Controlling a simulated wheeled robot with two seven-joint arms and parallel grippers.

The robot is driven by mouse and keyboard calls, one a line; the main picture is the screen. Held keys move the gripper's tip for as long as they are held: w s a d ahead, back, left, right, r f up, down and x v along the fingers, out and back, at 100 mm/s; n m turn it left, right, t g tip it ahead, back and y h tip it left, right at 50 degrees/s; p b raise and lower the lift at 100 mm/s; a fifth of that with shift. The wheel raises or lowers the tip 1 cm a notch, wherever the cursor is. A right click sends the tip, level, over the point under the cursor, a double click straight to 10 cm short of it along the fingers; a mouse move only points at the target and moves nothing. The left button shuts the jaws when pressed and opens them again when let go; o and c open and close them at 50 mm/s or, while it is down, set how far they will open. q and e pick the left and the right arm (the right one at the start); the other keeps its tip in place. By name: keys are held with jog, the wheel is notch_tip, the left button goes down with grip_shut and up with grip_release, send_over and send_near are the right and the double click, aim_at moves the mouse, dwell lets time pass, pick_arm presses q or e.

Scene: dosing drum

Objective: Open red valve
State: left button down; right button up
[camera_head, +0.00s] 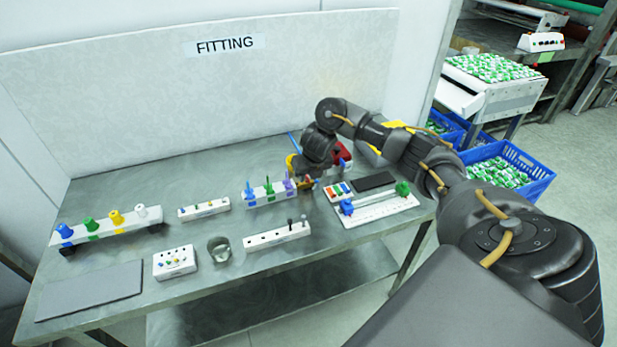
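My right arm comes in from the right and reaches over the back of the metal table. My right gripper (308,180) is low there, beside the fitting racks, with its fingers small and partly hidden by the wrist. A red part (343,153) shows just behind and to the right of my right wrist; it may be the red valve, but most of it is covered. I cannot tell whether the gripper touches it or how its handle is turned. My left gripper is not in view.
On the table (200,320) are a rack with blue, green, yellow and white fittings (116,218), smaller white racks (278,236), a metal cup (219,249), a grey mat (90,295) and a white fixture (375,208). Blue crates (520,160) stand at right.

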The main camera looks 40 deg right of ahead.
jog(key=shift+c, duration=0.2)
grip_shut()
